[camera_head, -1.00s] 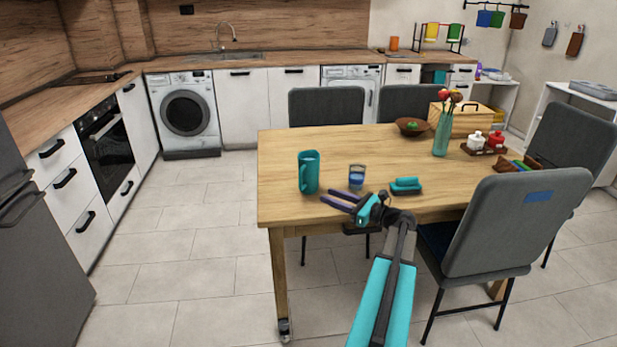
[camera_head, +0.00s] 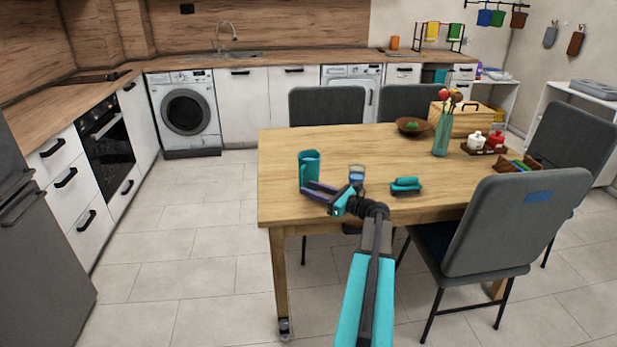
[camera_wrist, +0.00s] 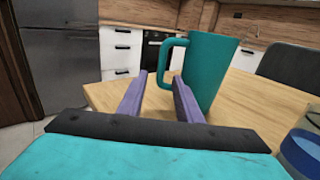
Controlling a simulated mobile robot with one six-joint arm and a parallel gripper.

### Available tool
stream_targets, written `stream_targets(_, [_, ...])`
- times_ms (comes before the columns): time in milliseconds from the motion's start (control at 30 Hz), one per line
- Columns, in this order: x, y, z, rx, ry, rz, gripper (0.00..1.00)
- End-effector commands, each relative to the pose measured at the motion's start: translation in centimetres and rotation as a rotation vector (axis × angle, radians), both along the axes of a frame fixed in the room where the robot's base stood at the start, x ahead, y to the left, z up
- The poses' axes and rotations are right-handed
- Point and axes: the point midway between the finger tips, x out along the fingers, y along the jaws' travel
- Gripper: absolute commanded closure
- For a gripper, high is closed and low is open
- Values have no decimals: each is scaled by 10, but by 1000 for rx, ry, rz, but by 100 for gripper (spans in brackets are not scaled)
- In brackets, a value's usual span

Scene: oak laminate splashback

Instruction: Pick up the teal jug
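The teal jug (camera_head: 309,165) stands upright near the left front part of the wooden table (camera_head: 278,200). In the wrist view the jug (camera_wrist: 211,68) is just ahead and right of centre, with its handle on its left side. My gripper (camera_head: 309,190) is in front of the jug and covers its lower part in the head view.
A glass with blue contents (camera_head: 356,174) stands right of the jug, close to my wrist. A teal object (camera_head: 405,187) lies farther right. A vase (camera_head: 442,135), a bowl (camera_head: 411,126) and a wooden box (camera_head: 470,122) stand farther back. Grey chairs surround the table. The table left of the jug is clear.

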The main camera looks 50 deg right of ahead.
Motion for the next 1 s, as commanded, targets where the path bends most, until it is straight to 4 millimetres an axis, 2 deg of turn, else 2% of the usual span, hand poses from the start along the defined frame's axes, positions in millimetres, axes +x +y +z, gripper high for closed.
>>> stream_targets(267, [8, 1, 1, 0, 0, 0, 68])
stream_targets(500, [36, 4, 2, 0, 0, 1, 68])
stream_targets(667, [48, 6, 2, 0, -1, 0, 68])
stream_targets(1000, [50, 6, 1, 0, 0, -3, 68])
